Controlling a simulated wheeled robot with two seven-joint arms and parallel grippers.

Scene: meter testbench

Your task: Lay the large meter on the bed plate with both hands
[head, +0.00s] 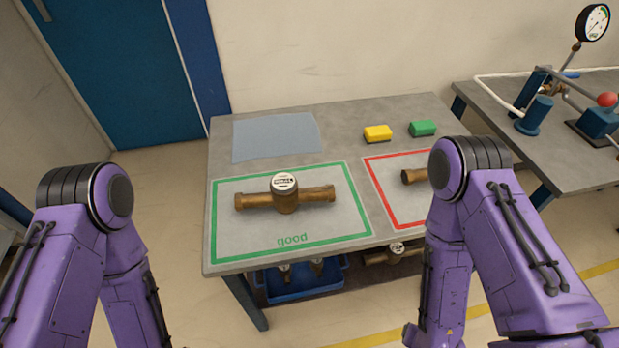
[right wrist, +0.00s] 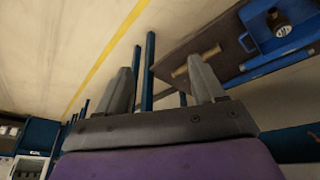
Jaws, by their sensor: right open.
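A brass meter (head: 286,196) with a white dial lies in the green-framed "good" area of the grey table. A second brass meter (head: 410,177) lies in the red-framed area, mostly hidden behind my right arm. Another brass meter (head: 396,249) sits below the tabletop; I cannot tell which is the large one. On the bench at right are blue fixtures (head: 535,115); a bed plate is not clearly identifiable. My right gripper (right wrist: 163,80) is open and empty in the right wrist view, away from the meters. My left gripper is out of view.
A yellow block (head: 378,133) and a green block (head: 422,128) stand at the table's back right. A blue-grey mat (head: 275,137) lies back left. A blue crate (head: 302,286) with meters is under the table. A pressure gauge (head: 592,22) rises above the right bench.

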